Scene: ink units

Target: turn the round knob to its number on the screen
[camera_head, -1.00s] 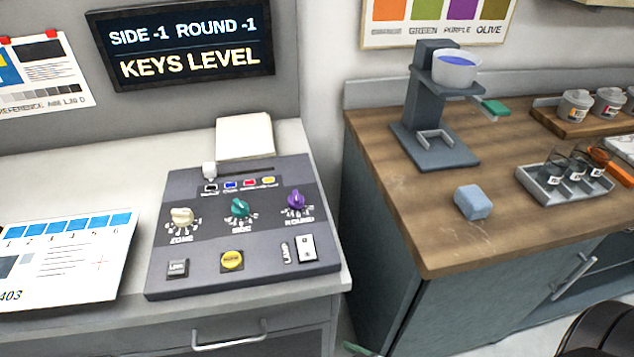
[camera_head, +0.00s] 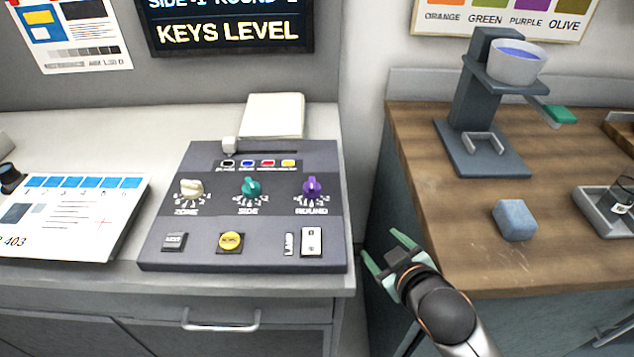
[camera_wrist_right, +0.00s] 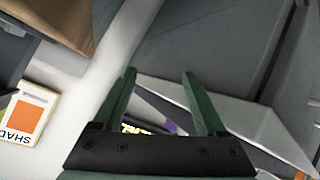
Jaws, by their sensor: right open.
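The purple ROUND knob (camera_head: 312,187) sits at the right of a row of three dials on the dark grey console (camera_head: 205,258). The teal SIDE knob (camera_head: 250,188) and cream ZONE knob (camera_head: 191,189) are to its left. The screen (camera_head: 230,52) reads KEYS LEVEL; its upper line is cut by the frame edge and the number after ROUND is not clear. My right gripper (camera_head: 380,243) is open and empty, apart from the console, to the right of its lower right corner. Its open green fingers also show in the right wrist view (camera_wrist_right: 160,97). My left gripper is not in view.
The console has a slider (camera_head: 230,145), a yellow button (camera_head: 230,241) and a white LAMP rocker (camera_head: 311,241). A white pad (camera_head: 272,115) lies behind it. The wooden counter (camera_head: 440,225) at right holds a blue block (camera_head: 514,220) and a grey stand (camera_head: 480,95).

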